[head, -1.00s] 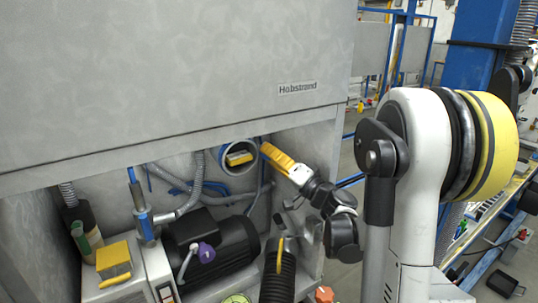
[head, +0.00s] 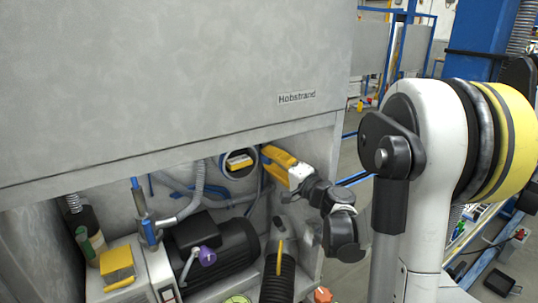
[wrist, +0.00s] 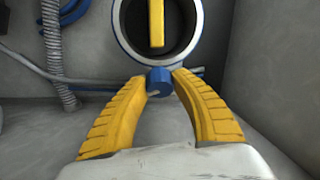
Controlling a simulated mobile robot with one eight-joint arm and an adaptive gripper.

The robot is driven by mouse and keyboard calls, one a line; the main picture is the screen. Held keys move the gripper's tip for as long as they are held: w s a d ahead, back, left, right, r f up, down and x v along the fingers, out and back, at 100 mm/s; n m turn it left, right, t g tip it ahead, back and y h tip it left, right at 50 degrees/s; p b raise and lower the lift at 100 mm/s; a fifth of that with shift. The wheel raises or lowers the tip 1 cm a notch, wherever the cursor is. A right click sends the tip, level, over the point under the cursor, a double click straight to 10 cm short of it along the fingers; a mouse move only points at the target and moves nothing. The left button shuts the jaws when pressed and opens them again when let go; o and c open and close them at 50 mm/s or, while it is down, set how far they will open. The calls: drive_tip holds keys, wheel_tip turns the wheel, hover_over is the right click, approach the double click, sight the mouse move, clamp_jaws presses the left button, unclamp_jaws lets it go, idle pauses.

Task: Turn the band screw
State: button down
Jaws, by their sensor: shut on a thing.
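The band screw (wrist: 159,81) is a small blue knob at the bottom of a round, blue-edged band around a pipe mouth (wrist: 199,35) in the wrist view. My gripper (wrist: 162,80) has its two yellow fingers on either side of the knob, shut on it at the fingertips. A yellow bar stands upright inside the dark mouth. In the head view, the pipe mouth (head: 227,167) is at the back of the cabinet recess, and my gripper (head: 265,153) reaches its right side. The screw itself is hidden there.
The grey cabinet front (head: 170,80) overhangs the recess. A black motor (head: 225,250) with a purple knob (head: 208,256), a yellow box (head: 117,262) and a black ribbed hose (head: 278,278) stand below. A grey hose (wrist: 52,50) and side wall (wrist: 275,70) flank the pipe.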

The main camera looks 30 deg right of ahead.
drive_tip(key=m+g+p, duration=0.1)
drive_tip(key=m+p, duration=0.1)
drive_tip(key=m, duration=0.2)
drive_tip(key=shift+g, duration=0.4)
drive_tip(key=shift+m, duration=0.4)
drive_tip(key=c, duration=1)
unclamp_jaws()
drive_tip(key=s, duration=0.4)
drive_tip(key=s+d, duration=0.1)
drive_tip(key=s, duration=0.3)
drive_tip(key=s+d+r, duration=0.1)
drive_tip(key=s, duration=0.2)
drive_tip(key=shift+s, duration=0.4)
